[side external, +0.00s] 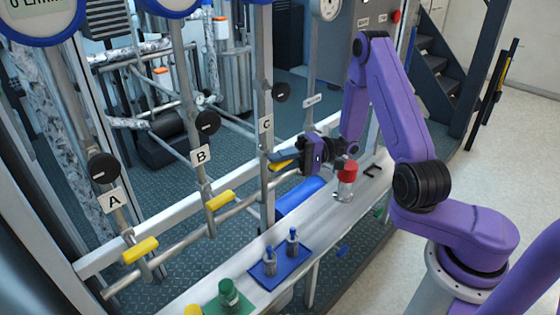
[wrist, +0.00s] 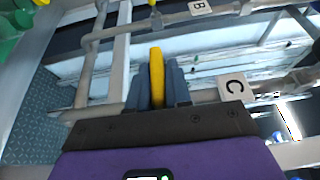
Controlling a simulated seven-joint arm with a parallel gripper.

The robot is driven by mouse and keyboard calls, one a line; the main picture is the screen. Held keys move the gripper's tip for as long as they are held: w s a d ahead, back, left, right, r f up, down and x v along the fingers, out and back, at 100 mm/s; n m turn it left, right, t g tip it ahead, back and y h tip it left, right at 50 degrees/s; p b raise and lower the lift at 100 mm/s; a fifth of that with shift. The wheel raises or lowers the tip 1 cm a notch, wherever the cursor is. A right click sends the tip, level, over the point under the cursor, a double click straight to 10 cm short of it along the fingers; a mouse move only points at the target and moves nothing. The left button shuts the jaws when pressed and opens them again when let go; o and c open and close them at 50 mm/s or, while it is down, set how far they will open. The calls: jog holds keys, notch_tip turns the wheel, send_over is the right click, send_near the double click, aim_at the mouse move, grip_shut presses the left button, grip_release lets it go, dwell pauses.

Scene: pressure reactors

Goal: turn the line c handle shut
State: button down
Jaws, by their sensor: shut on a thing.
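The line C handle is a yellow lever (side external: 281,164) on the vertical pipe under the white C label (side external: 265,124). In the wrist view the yellow handle (wrist: 157,75) stands between my two fingers, with the C label (wrist: 236,88) just to the right. My gripper (side external: 290,159) reaches the handle from the right and is shut on it. The fingers hide part of the handle in the side view. The handle's joint with the pipe is mostly hidden behind the fingers.
Lines A and B have yellow handles (side external: 140,250) and (side external: 220,200) to the left. Below is a white bench (side external: 325,212) with a red-capped bottle (side external: 347,180), a blue mat (side external: 262,272) with two small bottles, and a green bottle (side external: 229,295). Pipes and rails surround the handle.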

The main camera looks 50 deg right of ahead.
jog(key=c, duration=1.1)
grip_release()
jog(key=shift+c, duration=0.2)
jog(key=v, duration=1.7)
jog(key=shift+s+d, duration=0.15)
